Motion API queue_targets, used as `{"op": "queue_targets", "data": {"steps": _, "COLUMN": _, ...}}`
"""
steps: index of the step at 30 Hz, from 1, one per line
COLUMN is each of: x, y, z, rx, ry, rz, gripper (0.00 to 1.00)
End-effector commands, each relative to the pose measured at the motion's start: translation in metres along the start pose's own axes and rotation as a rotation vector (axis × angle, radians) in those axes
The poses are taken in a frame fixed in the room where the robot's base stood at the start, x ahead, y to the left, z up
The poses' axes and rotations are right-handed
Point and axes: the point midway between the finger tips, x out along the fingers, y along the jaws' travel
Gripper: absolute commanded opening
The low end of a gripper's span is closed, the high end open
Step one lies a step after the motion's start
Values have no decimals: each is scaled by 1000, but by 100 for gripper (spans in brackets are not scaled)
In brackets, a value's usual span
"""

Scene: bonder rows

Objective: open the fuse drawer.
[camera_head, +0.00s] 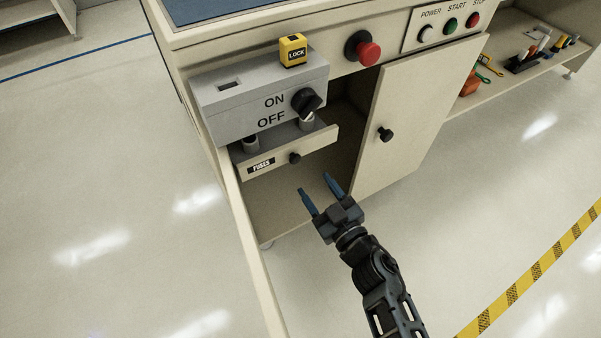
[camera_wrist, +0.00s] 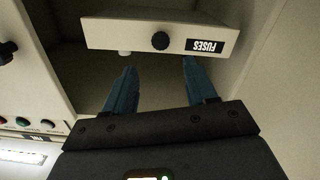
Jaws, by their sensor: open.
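The fuse drawer (camera_head: 318,143) has a beige front with a FUSES label and a round black knob (camera_head: 295,158). It stands pulled out below the grey ON/OFF switch box, and grey cylinders show inside it. My gripper (camera_head: 313,183) is open and empty, below and in front of the drawer front, apart from the knob. In the wrist view the drawer front (camera_wrist: 120,32) appears upside down, with the knob (camera_wrist: 160,41) above the gap between my open fingers (camera_wrist: 158,66). Nothing lies between the fingers.
The switch box (camera_head: 235,105) has a black rotary knob (camera_head: 306,101) and a yellow LOCK piece (camera_head: 293,50) on top. A red mushroom button (camera_head: 368,54) is to its right. A cabinet door (camera_head: 415,110) with a black knob stands right of the drawer. Floor at left is clear.

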Motion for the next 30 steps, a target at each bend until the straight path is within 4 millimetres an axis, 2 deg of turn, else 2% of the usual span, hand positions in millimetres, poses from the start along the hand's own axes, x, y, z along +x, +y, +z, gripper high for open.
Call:
{"op": "queue_targets", "data": {"steps": 18, "x": 79, "y": -2, "z": 4, "rx": -9, "ry": 3, "rz": -12, "gripper": 56}}
{"op": "queue_targets", "data": {"steps": 23, "x": 87, "y": -2, "z": 2, "rx": -7, "ry": 3, "rz": -12, "gripper": 56}}
{"op": "queue_targets", "data": {"steps": 30, "x": 88, "y": -1, "z": 2, "rx": -7, "ry": 2, "rz": -11, "gripper": 56}}
